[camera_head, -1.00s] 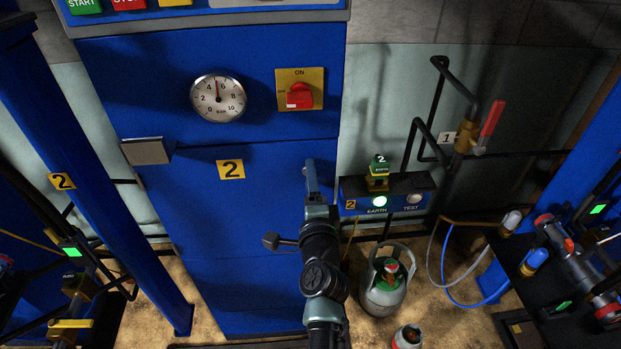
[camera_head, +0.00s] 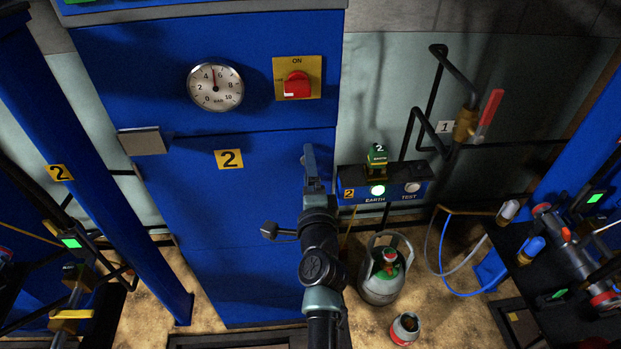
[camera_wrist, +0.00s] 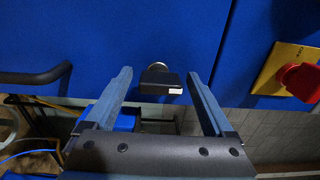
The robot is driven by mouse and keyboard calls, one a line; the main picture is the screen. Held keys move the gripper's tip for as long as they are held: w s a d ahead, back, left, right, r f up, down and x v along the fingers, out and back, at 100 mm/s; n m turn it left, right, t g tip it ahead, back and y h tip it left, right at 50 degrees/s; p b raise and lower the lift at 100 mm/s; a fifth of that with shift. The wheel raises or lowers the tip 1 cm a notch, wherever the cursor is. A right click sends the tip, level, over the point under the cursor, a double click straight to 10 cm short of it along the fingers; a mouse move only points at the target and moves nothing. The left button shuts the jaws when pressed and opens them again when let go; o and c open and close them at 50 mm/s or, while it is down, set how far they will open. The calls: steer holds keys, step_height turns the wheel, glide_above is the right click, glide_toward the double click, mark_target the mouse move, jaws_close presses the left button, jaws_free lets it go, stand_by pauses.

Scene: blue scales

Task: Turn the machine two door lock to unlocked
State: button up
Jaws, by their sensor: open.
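The knob lies sideways across the picture. My gripper (camera_wrist: 159,74) is open, with one finger on each side of the knob and a gap to it on both sides. In the head view my gripper (camera_head: 309,155) is at the door's right edge and hides the lock.
A red switch on a yellow plate (camera_head: 297,78) sits above the door, right of a dial gauge (camera_head: 215,87). A black bar handle (camera_wrist: 35,76) shows in the wrist view. An earth/test box (camera_head: 355,193) and a gas bottle (camera_head: 382,285) are to the right.

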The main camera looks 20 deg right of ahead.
steer(key=p+v, duration=0.5)
steer(key=v, duration=0.7)
steer(key=shift+s, duration=0.4)
steer(key=shift+a+r, duration=0.15)
